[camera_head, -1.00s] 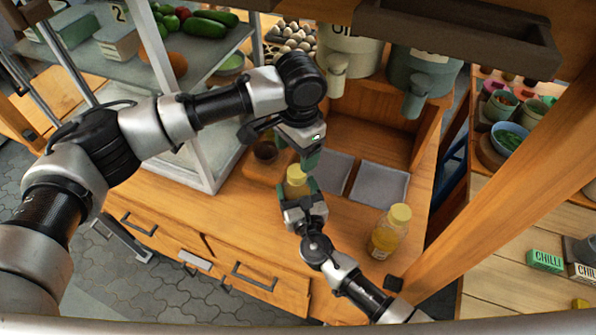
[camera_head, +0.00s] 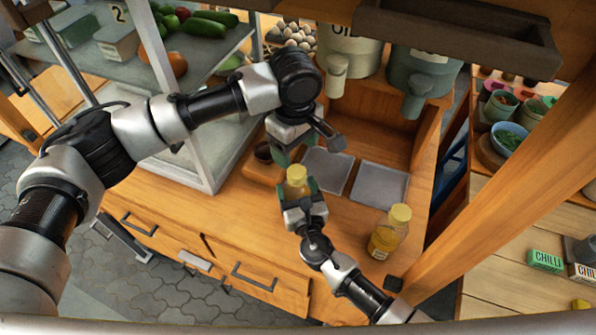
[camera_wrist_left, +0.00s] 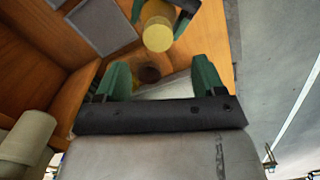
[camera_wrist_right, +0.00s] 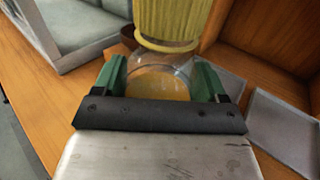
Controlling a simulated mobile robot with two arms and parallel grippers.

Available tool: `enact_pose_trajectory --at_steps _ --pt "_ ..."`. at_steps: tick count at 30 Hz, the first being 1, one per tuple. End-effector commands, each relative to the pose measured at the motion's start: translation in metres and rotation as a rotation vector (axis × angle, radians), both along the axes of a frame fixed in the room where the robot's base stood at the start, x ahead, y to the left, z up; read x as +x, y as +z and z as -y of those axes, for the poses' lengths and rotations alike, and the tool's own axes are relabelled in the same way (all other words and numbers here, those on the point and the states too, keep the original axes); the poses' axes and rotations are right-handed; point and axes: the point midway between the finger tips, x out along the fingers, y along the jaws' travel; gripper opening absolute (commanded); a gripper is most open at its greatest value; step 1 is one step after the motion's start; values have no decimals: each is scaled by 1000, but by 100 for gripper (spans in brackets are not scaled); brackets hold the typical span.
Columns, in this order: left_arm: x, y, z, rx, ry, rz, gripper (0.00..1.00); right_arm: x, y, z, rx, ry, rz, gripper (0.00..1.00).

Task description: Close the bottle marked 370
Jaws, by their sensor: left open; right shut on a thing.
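A glass bottle (camera_head: 297,188) with a yellow ribbed cap (camera_head: 297,173) stands upright in my right gripper (camera_head: 299,187), above the wooden counter. In the right wrist view the green fingers are shut on the clear glass body (camera_wrist_right: 160,80), with yellow contents inside and the cap (camera_wrist_right: 172,18) over its mouth. I cannot tell how tight the cap sits. My left gripper (camera_head: 300,150) is open and empty, apart from the cap, just behind and above it. In the left wrist view the cap (camera_wrist_left: 158,35) is beyond the open fingers (camera_wrist_left: 162,78). No 370 mark is readable.
A second yellow-capped bottle (camera_head: 388,236) stands on the counter (camera_head: 345,225) at the right. Two grey trays (camera_head: 379,187) lie behind. A dark round bowl (camera_head: 263,151) is left of my left gripper. Dispensers (camera_head: 421,75) hang at the back, and a glass case is at the left.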

Motion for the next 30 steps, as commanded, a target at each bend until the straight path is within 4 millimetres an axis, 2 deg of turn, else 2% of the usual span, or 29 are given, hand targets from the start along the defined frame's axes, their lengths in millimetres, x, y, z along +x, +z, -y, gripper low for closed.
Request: enact_pose_trajectory --at_steps 7,11,24,30 --pt "0 1 0 0 -1 0 69 0 3 0 1 0 2 6" --pt "0 -5 0 0 -1 -1 69 0 3 0 1 0 2 6" --pt "0 -66 0 1 -2 -1 69 0 2 0 1 0 2 6" --pt "0 -78 1 1 -4 -1 69 0 2 0 1 0 2 6"
